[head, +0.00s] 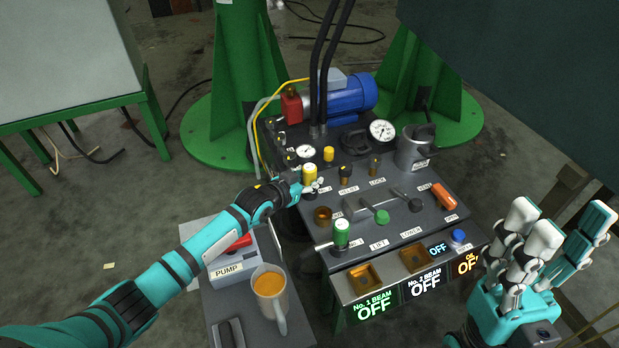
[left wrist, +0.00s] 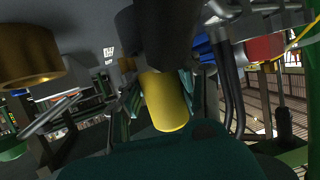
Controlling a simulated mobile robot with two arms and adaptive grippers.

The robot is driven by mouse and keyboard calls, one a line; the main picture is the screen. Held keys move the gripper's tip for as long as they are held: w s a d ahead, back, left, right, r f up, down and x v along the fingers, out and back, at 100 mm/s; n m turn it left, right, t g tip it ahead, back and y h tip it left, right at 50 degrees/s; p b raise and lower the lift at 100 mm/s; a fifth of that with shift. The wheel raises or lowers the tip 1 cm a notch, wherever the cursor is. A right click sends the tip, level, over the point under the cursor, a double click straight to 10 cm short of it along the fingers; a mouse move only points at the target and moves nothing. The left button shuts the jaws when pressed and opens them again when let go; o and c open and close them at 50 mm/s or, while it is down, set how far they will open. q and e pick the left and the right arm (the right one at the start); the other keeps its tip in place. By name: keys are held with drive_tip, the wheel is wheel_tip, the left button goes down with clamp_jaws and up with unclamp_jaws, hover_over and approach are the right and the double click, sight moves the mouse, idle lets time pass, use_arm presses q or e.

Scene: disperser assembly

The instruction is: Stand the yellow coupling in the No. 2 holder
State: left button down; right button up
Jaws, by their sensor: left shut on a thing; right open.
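The yellow coupling (head: 309,174) is a short yellow cylinder at the far left part of the dark console. My left gripper (head: 312,187) is shut on it; the wrist view shows the yellow coupling (left wrist: 165,101) between the fingers, partly hidden by dark parts. I cannot tell whether its lower end touches the console. A square brass holder (head: 413,260) lies behind the lit No. 2 BEAM sign (head: 423,284) and looks empty. A similar holder (head: 365,278) lies behind the No. 1 BEAM sign (head: 373,306). My right gripper (head: 562,222) is open and empty at the lower right.
A metal mug (head: 415,148) stands behind. A mug (head: 269,284) stands beside the PUMP box (head: 232,266).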

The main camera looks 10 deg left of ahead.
use_arm(q)
drive_tip(key=c, duration=1)
unclamp_jaws()
drive_tip(key=shift+r, duration=0.15)
drive_tip(key=shift+o, duration=0.7)
drive_tip(key=shift+f, duration=0.2)
drive_tip(key=v, duration=1.2)
drive_tip(key=shift+r, duration=0.2)
